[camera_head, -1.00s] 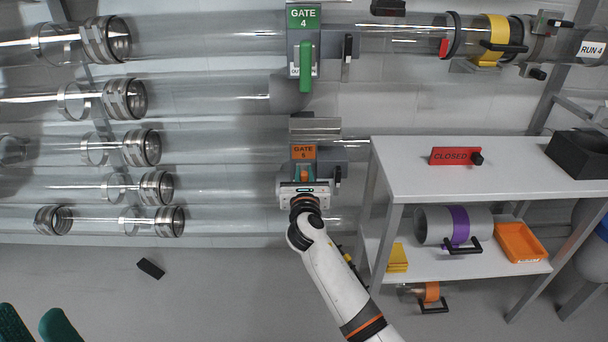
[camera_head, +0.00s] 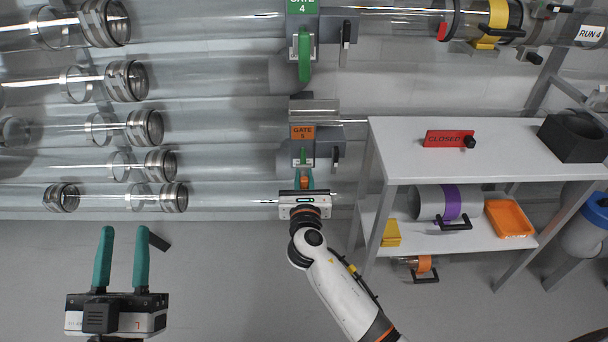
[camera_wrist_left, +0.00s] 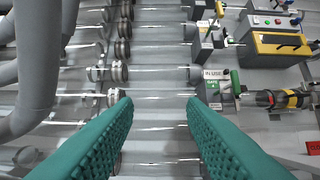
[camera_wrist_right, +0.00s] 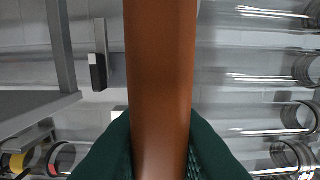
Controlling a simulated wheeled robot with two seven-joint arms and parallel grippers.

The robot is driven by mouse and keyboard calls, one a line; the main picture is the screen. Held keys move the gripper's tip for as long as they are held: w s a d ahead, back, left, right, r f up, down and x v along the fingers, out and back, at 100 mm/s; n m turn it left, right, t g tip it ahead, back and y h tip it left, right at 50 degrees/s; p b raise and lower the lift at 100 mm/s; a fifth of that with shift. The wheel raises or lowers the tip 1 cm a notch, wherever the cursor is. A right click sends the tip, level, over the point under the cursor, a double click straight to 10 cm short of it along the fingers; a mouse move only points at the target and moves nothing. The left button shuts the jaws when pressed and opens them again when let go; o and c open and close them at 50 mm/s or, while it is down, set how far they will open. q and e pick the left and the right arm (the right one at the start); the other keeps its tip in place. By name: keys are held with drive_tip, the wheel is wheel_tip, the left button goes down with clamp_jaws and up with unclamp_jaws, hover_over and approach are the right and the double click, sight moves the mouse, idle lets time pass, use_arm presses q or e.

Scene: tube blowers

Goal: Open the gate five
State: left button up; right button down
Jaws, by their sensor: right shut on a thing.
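Gate 5 (camera_head: 303,133) has an orange label and sits on a clear tube left of the shelf. Its orange handle (camera_head: 304,180) hangs below the label, and it fills the middle of the right wrist view (camera_wrist_right: 160,90). My right gripper (camera_head: 304,183) is below the gate, its teal fingers shut on the handle. My left gripper (camera_head: 122,235) is open and empty at the lower left, below the tubes. Its two teal fingers stand apart in the left wrist view (camera_wrist_left: 160,110).
Gate 4 (camera_head: 303,45), green, is above gate 5. A white shelf (camera_head: 400,140) stands at the right with a red CLOSED sign (camera_head: 448,138), a purple-banded tube (camera_head: 452,203) and an orange tray (camera_head: 510,218). Clear tubes fill the left. The floor at the lower middle is open.

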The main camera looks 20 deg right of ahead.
drive_tip(key=c, duration=1.3)
unclamp_jaws()
drive_tip(key=shift+s, duration=0.2)
use_arm(q)
wheel_tip(320, 180, down, 10)
drive_tip(key=w+a+g+y+p, duration=0.1)
drive_tip(key=g+y+p, duration=0.1)
drive_tip(key=g, duration=0.5)
drive_tip(key=shift+w+a+y+p, duration=0.15)
drive_tip(key=shift+y+p, duration=0.15)
drive_tip(key=shift+p, duration=0.1)
use_arm(e)
drive_tip(key=shift+v, duration=5.8)
use_arm(q)
drive_tip(key=shift+r, duration=0.1)
